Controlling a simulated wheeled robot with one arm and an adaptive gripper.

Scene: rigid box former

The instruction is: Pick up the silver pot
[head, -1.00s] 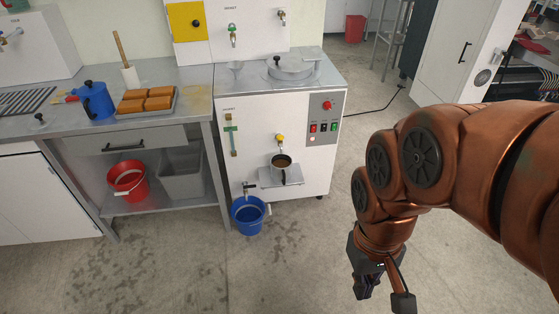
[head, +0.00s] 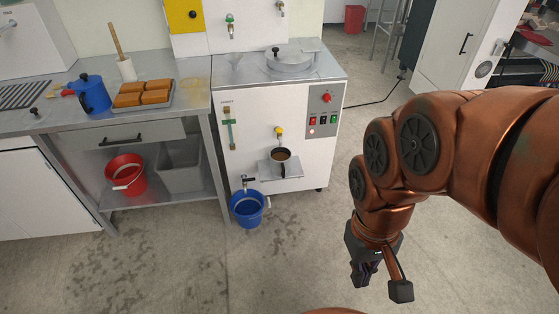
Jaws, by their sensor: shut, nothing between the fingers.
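A small silver pot (head: 280,157) with a black handle and a brown inside sits upright on the small metal shelf (head: 291,171) at the front of the white machine (head: 236,168), below a yellow-handled tap (head: 279,132). My gripper (head: 366,281) hangs low over the floor at the lower right, pointing down, shut and empty. It is well apart from the pot, to its right and lower in the picture. The fingertips are small and dark, partly hard to make out.
A blue bucket (head: 248,208) stands on the floor before the machine. The floor (head: 190,265) in front is clear.

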